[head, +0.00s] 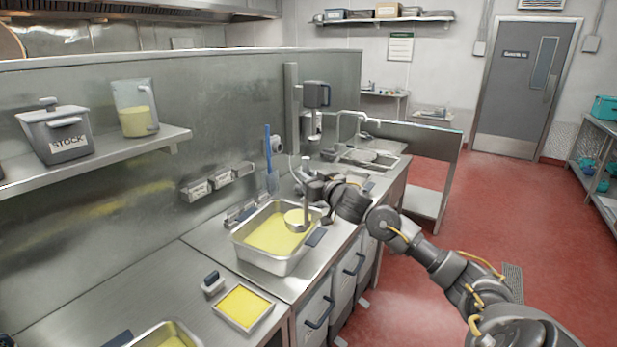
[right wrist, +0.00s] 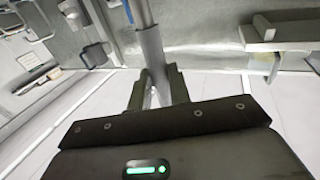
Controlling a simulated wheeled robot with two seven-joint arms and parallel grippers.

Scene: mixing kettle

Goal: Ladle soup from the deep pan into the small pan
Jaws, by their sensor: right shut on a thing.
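The deep pan (head: 262,264), a steel tray of yellow soup, sits on the steel counter in the head view. The small pan (head: 230,322), shallower and also holding yellow soup, lies nearer on the counter. My right gripper (head: 311,190) is shut on the upright handle of the ladle (head: 305,205), above the deep pan's far right side. The ladle's bowl holds yellow soup and is over the deep pan; I cannot tell whether its underside touches the soup. The right wrist view shows the ladle's handle (right wrist: 152,48) between the gripper's fingers (right wrist: 158,90). My left gripper is out of view.
Another pan of yellow soup (head: 150,337) is cut off at the bottom edge. A small dark-handled item (head: 212,283) stands beside the small pan. A shelf (head: 110,162) holds a STOCK container (head: 55,132) and a jug (head: 136,110). Bare counter lies left of the pans.

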